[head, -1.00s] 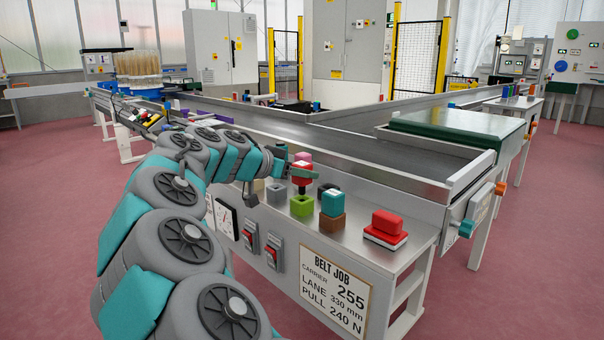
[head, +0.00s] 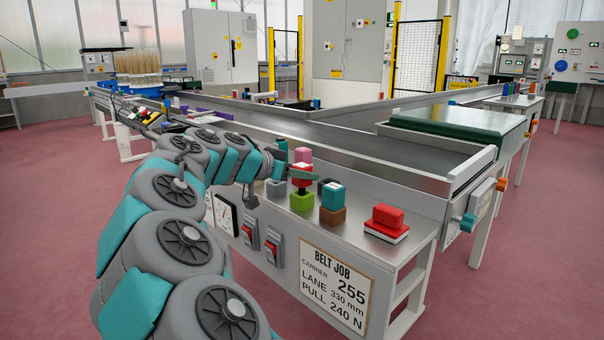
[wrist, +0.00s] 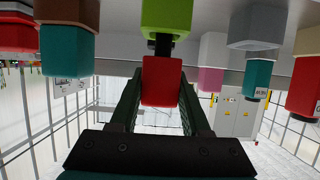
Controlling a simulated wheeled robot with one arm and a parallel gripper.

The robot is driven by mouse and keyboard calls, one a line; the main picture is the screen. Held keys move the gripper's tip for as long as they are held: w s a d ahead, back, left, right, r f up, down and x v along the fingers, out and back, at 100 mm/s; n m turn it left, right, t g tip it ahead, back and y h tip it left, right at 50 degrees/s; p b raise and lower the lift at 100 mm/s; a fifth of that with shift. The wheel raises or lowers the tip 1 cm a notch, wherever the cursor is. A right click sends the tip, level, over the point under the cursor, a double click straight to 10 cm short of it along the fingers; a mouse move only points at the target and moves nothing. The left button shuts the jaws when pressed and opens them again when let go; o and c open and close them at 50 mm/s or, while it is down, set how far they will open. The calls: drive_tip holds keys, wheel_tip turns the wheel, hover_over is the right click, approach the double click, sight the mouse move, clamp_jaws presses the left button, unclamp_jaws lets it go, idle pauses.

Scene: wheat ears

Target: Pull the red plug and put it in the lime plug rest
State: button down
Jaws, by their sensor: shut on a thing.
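The red plug (head: 302,176) is held between the fingers of my gripper (head: 298,173), directly above the lime plug rest (head: 301,202). The plug is upright. Its dark pin reaches down to the top of the rest, and I cannot tell how deep it sits. In the wrist view, which is upside down, my gripper (wrist: 163,88) is shut on the red plug (wrist: 163,80). The dark pin meets the lime rest (wrist: 167,14) there, with the red body apart from the rest.
A teal plug (head: 333,196) stands in a brown rest (head: 332,217) close to the right. A red block on a white base (head: 387,220) is farther right. Grey rests and a pink plug (head: 303,154) are behind. Red switches (head: 271,249) line the bench front.

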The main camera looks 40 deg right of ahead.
drive_tip(key=shift+f+b, duration=0.45)
drive_tip(key=shift+f, duration=0.2)
drive_tip(key=shift+f+b, duration=0.3)
drive_tip(key=shift+f, duration=0.05)
drive_tip(key=shift+f, duration=0.1)
drive_tip(key=shift+c, duration=1.4)
unclamp_jaws()
drive_tip(key=shift+a, duration=0.1)
